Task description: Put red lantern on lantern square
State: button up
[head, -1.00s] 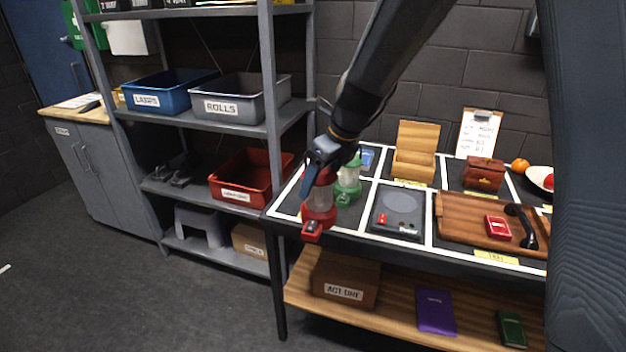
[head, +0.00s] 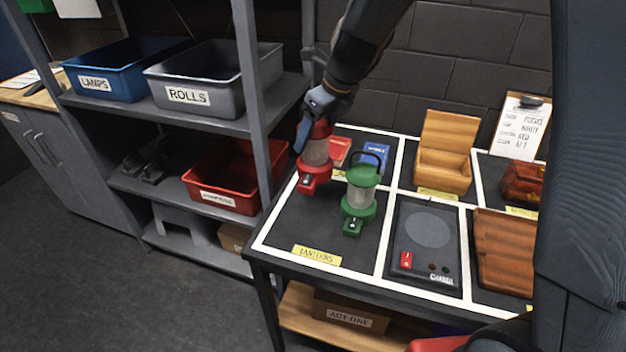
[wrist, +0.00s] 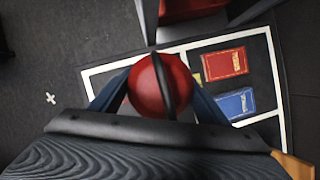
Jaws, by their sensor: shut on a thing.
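The red lantern (head: 315,165) is upright in my gripper (head: 317,118) at the far left part of the table in the head view. My gripper is shut on its top. In the wrist view the lantern's red round top (wrist: 158,86) and dark handle fill the middle between my fingers. The lantern square (head: 290,225) is the white-outlined black square with a yellow LANTERNS label (head: 316,255). The red lantern is over its back left part; I cannot tell if its base touches the surface. A green lantern (head: 359,197) stands upright in the same square, to the right.
A charge pad (head: 423,240) lies right of the square. Red (wrist: 225,64) and blue (wrist: 235,104) boxes lie behind the lanterns. A wooden holder (head: 445,150) stands at the back. A grey shelf post (head: 249,100) rises close on the left. The square's front is clear.

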aim_at(326, 144)
notch_tip(326, 144, down, 9)
dwell(0.5)
jog(key=shift+f, duration=0.1)
jog(key=o, duration=2.1)
jog(key=shift+s+d, duration=0.1)
jog(key=shift+c, duration=0.2)
jog(key=shift+r, duration=0.4)
jog(key=v, duration=1.1)
jog(key=shift+r+b, duration=0.15)
jog(key=shift+b, duration=0.15)
jog(key=shift+s, duration=0.1)
